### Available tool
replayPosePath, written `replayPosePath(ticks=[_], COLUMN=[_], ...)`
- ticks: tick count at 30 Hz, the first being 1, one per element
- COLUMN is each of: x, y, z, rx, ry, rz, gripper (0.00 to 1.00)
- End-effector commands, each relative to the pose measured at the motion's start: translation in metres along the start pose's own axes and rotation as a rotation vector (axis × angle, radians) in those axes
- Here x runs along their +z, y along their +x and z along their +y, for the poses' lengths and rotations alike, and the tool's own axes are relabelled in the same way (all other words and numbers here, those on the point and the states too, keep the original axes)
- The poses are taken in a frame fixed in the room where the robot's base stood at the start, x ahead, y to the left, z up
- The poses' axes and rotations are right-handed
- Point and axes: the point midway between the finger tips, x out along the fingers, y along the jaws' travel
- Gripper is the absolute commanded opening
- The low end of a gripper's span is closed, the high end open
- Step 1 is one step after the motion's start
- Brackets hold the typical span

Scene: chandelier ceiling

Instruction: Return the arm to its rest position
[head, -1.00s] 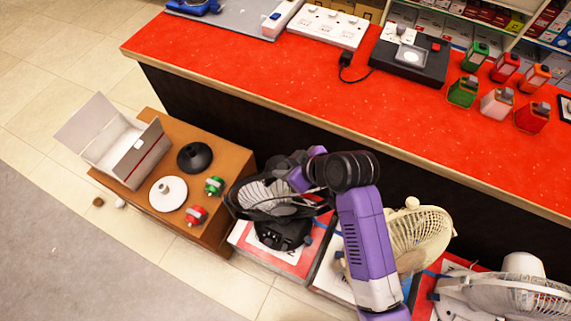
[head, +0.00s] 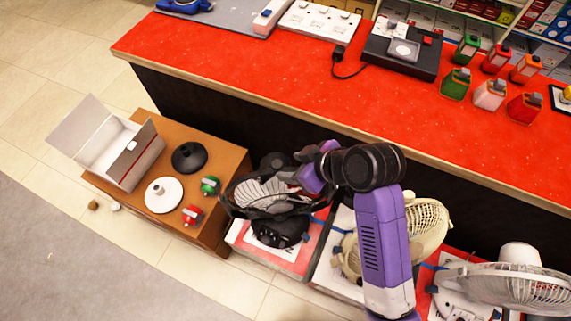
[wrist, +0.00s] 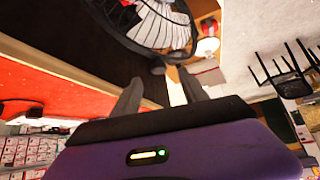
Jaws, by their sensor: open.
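My purple and black arm (head: 382,240) rises at the lower middle of the head view and bends at a dark joint. Its far end reaches left over a black fan (head: 268,198). My gripper is hard to make out there against the dark fan. In the wrist view, my gripper (wrist: 160,88) shows two dark fingers spread apart with nothing between them. The fan's ribbed grille (wrist: 160,22) lies just beyond the fingertips; I cannot tell if they touch.
A red-topped counter (head: 240,75) runs behind the arm. A cream fan (head: 428,228) and a white fan (head: 515,285) stand at the right. A brown box (head: 225,160) at the left bears a white carton (head: 130,150). Floor is open at lower left.

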Motion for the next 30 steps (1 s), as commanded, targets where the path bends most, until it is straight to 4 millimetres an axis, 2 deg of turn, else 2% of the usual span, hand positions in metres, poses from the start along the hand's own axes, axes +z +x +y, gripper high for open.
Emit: replayPosePath(ticks=[6, 23, 26, 30], x=[0.001, 0.001, -0.007, -0.038], y=[-0.015, -0.015, -0.015, -0.027], z=[0.000, 0.000, 0.007, 0.035], rx=[0.000, 0.000, 0.027, 0.146], ry=[0.001, 0.005, 0.036, 0.098], rz=[-0.001, -0.001, 0.031, 0.156], gripper=[0.52, 0.52, 0.52, 0.52])
